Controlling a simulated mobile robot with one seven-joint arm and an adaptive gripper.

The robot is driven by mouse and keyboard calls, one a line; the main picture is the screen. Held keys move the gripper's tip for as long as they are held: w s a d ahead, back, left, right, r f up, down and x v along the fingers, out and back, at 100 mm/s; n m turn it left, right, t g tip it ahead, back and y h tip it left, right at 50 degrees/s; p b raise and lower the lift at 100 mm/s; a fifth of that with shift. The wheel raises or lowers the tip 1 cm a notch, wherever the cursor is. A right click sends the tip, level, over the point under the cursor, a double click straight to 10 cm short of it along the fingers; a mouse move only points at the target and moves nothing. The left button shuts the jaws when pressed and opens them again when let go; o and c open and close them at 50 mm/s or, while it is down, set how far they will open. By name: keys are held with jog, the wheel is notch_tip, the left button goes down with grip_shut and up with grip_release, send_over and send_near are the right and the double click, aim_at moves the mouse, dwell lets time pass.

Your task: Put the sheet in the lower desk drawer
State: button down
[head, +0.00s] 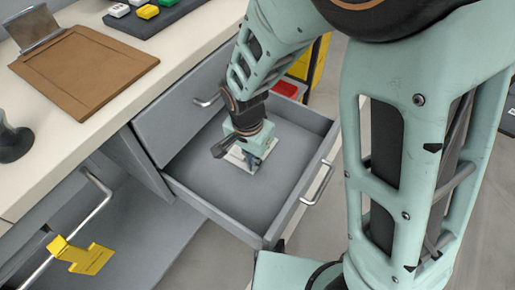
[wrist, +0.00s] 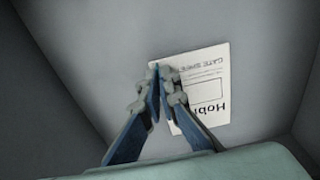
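The sheet (wrist: 208,88) is a white printed page with a boxed form and large lettering. In the head view, the sheet (head: 237,155) is inside the open lower desk drawer (head: 203,185), low over its grey floor and partly hidden by my gripper. My gripper (head: 250,167) reaches down into this drawer. In the wrist view, the fingertips of my gripper (wrist: 158,68) come together at the sheet's left edge and appear to pinch it. Whether the sheet touches the drawer floor is hard to tell.
The upper drawer (head: 185,112) above is shut. A brown clipboard (head: 85,70) and a dark tray (head: 150,18) with small coloured blocks lie on the desktop. A yellow tag (head: 80,256) hangs on a bar handle at lower left. The rest of the open drawer looks empty.

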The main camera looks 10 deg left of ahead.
jog(key=shift+f, duration=0.1)
jog(key=shift+f, duration=0.1)
jog(key=shift+f, duration=0.15)
jog(key=c, duration=2.2)
grip_release()
jog(key=shift+o, duration=0.2)
jog(key=shift+r, duration=0.2)
notch_tip(320, 180, up, 12)
jog(key=s+p, duration=0.1)
jog(key=p, duration=0.2)
jog(key=shift+a+p, duration=0.2)
jog(key=shift+p, duration=0.2)
jog(key=shift+s, duration=0.15)
